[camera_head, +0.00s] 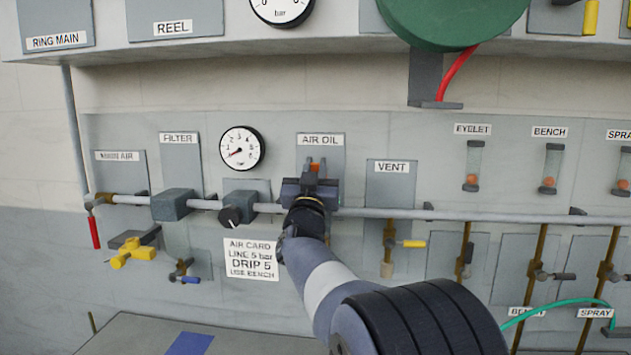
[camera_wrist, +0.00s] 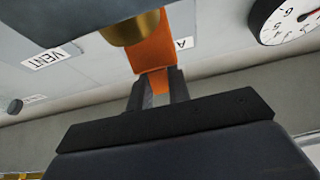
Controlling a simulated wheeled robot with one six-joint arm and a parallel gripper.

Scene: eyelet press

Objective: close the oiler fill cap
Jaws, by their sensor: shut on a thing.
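An orange piece, apparently the oiler fill cap (camera_head: 315,166), shows just above my gripper (camera_head: 309,181) at the AIR OIL panel (camera_head: 321,140). In the wrist view the cap (camera_wrist: 172,40) is a flat orange strip. The two dark fingers of my gripper (camera_wrist: 157,92) are shut on its lower end. A round brass part (camera_wrist: 131,28) sits beside the strip. My gripper and arm hide most of the oiler body in the head view. I cannot tell the cap's exact angle to its seat.
A horizontal pipe (camera_head: 380,212) runs across the panel. A regulator knob (camera_head: 230,216) and pressure gauge (camera_head: 242,148) are left of my gripper. The VENT valve with its yellow handle (camera_head: 413,244) is to the right. A shelf edge (camera_head: 340,40) and green reel (camera_head: 452,20) overhang above.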

